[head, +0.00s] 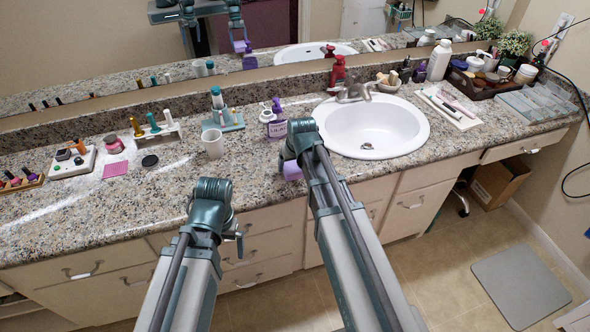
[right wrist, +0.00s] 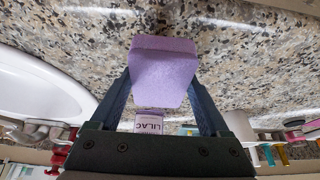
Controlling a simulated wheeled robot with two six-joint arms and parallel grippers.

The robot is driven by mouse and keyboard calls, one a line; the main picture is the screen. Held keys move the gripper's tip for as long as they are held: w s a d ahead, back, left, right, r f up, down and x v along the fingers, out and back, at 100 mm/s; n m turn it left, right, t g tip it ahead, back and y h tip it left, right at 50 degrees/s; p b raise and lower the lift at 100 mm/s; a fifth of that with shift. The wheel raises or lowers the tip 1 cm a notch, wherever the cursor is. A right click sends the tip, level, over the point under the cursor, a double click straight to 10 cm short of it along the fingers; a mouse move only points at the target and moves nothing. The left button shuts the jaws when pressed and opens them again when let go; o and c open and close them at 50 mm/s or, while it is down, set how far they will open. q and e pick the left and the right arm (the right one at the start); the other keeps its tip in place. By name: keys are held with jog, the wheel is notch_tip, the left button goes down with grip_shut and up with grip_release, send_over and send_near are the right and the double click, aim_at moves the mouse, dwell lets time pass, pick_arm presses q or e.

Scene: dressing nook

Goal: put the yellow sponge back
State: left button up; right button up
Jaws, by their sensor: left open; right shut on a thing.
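My right gripper (right wrist: 165,90) is shut on a lilac sponge-like block (right wrist: 164,68), held between its two fingers above the speckled counter. In the head view the block (head: 291,171) shows partly behind my right arm, near the counter's front edge. My left gripper (head: 240,238) is open, mostly hidden behind its own wrist, in front of the drawers. I see no yellow sponge in either view. A purple pump bottle labelled LILAC (head: 274,120) stands behind the right gripper; its label also shows in the right wrist view (right wrist: 150,125).
A white cup (head: 212,144) and a blue-green stand (head: 222,121) are left of the bottle. The sink (head: 372,127) lies to the right. A pink pad (head: 115,169), small jars and a nail-polish rack are far left. The front middle counter is clear.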

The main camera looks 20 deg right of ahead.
aim_at(293, 170)
jog(key=shift+w+d+f+b, duration=0.1)
jog(key=shift+w+f+b, duration=0.1)
jog(key=shift+f+b, duration=0.7)
jog(key=shift+w+d+f+b, duration=0.1)
jog(key=shift+w+f+b, duration=0.05)
jog(key=shift+f+b, duration=0.75)
jog(key=shift+f, duration=0.2)
jog(key=o, duration=1)
jog(key=shift+o, duration=0.2)
jog(key=shift+r, duration=0.1)
jog(key=shift+r, duration=0.2)
jog(key=p+v, duration=1.1)
jog(key=v, duration=0.1)
